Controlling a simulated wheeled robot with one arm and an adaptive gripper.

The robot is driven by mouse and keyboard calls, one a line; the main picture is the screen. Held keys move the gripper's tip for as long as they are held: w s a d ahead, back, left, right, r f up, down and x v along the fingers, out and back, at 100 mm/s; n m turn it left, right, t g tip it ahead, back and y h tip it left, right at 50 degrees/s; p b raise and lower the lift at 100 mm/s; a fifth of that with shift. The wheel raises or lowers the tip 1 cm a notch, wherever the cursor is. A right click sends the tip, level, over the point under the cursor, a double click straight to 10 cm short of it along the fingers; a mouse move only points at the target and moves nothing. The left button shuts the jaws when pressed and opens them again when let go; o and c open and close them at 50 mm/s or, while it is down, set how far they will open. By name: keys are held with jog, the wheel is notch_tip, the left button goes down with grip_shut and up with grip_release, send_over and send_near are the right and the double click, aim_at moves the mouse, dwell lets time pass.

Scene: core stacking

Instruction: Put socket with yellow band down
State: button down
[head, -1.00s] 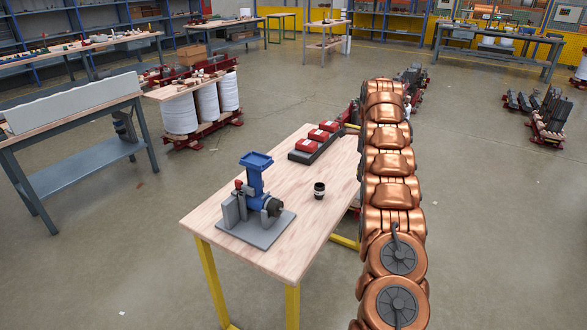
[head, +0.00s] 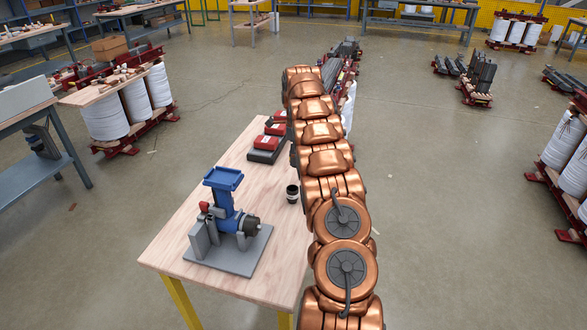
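A small dark socket (head: 292,194) with a pale rim stands upright on the wooden table (head: 185,247), just left of my copper-coloured arm. It is too small for me to tell whether its band is yellow. No other socket shows clearly. My gripper is not visible; the far end of my arm is hidden behind its own links, so I cannot see what it holds.
A blue press-like device on a grey plate (head: 245,264) stands on the table's near half. Bare wood surrounds the socket. Open floor (head: 440,200) lies right of my arm.

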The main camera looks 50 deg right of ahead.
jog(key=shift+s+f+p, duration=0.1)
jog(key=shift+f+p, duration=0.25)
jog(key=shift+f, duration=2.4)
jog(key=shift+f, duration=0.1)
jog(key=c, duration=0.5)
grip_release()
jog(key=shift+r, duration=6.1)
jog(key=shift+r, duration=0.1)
